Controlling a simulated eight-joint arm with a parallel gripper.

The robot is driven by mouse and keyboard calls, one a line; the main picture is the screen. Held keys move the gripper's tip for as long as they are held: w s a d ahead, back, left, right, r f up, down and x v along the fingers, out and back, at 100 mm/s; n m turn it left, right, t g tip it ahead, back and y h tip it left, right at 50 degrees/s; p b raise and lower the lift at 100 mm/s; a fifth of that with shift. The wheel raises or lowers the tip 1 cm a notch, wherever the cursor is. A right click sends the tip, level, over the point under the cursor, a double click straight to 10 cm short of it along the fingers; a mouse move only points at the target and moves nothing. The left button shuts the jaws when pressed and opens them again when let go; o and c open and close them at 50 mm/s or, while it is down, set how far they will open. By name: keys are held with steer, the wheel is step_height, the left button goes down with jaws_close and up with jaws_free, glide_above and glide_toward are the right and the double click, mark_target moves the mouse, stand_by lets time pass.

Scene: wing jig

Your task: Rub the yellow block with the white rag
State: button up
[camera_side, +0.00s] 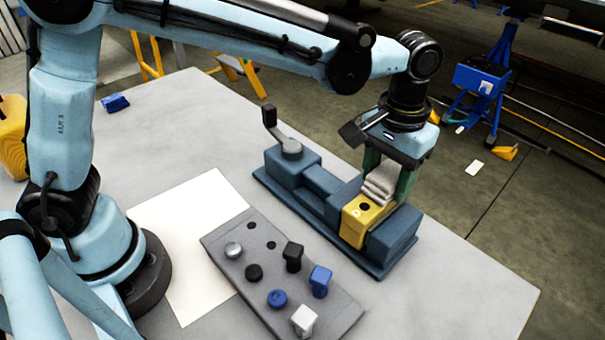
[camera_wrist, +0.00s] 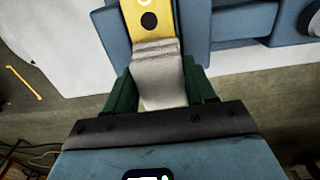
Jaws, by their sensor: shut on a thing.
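The yellow block (camera_side: 358,222) sits in the blue vise-like fixture (camera_side: 318,192) on the table, with a dark round hole in its top. In the wrist view the yellow block (camera_wrist: 148,22) shows at the top, between blue fixture parts. My gripper (camera_side: 386,180) has green fingers and is shut on the white rag (camera_side: 379,186), right at the block. In the wrist view the folded rag (camera_wrist: 160,80) lies between the green fingers of my gripper (camera_wrist: 162,88), and its far edge meets or overlaps the block's near end. Whether it presses on the block I cannot tell.
A grey board (camera_side: 285,280) with several black, blue, silver and white pieces lies in front of the fixture. A white sheet (camera_side: 190,235) lies left of it. A small blue object (camera_side: 115,103) is at the table's far left. The fixture's crank handle (camera_side: 270,118) stands up behind.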

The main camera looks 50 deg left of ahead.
steer(key=shift+s+f, duration=0.1)
steer(key=shift+s, duration=0.5)
steer(key=shift+s+d, duration=0.1)
steer(key=shift+s, duration=1.4)
step_height(320, 180, up, 8)
steer(key=s+a+f+n, duration=0.2)
steer(key=s+a+n, duration=0.5)
steer(key=a+n, duration=0.25)
steer(key=n, duration=0.9)
glide_above(215, 194)
steer(key=shift+m, duration=0.25)
step_height(215, 194, down, 12)
steer(key=shift+f, duration=2.25)
steer(key=shift+f, duration=0.15)
